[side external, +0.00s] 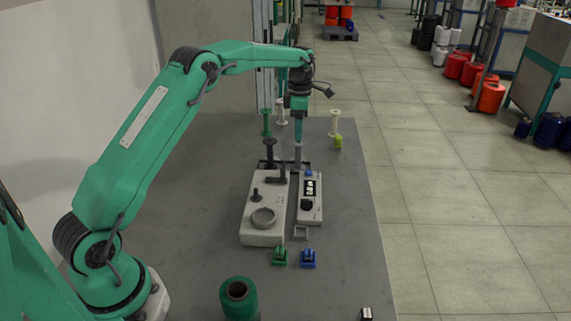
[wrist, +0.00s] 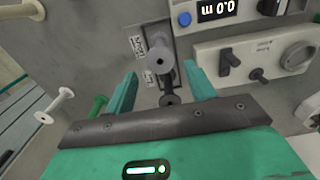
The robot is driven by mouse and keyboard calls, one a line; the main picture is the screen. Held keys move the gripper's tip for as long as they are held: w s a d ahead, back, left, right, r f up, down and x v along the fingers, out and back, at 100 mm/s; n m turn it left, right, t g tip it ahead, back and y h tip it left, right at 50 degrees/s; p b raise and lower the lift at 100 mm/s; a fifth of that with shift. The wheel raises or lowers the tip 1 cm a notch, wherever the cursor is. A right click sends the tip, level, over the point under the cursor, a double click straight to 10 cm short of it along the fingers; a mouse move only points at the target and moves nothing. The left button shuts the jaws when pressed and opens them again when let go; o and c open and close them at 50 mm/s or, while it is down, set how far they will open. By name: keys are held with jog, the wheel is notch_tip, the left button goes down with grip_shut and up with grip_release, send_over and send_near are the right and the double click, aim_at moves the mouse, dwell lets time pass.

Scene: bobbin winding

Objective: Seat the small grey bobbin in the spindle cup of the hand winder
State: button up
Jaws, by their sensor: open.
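The small grey bobbin (side external: 298,152) stands upright on the rack behind the winder, just below my gripper (side external: 298,138). My gripper is empty. The hand winder (side external: 257,195) is a pale block with a round, ring-like cup (side external: 263,218) near its front.
A dark bobbin (side external: 269,152) stands beside the grey one. Green (side external: 266,121) and white (side external: 335,122) bobbins stand behind. A counter unit (side external: 310,198) reads 0.0 m. Green (side external: 279,256) and blue (side external: 308,258) clips and a green thread cone (side external: 239,298) are in front.

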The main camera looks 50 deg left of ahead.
jog(key=shift+f, duration=1.95)
jog(key=shift+c, duration=0.4)
jog(key=c, duration=0.5)
jog(key=shift+c, duration=0.2)
jog(key=shift+r, duration=0.15)
jog(key=shift+r, duration=2.4)
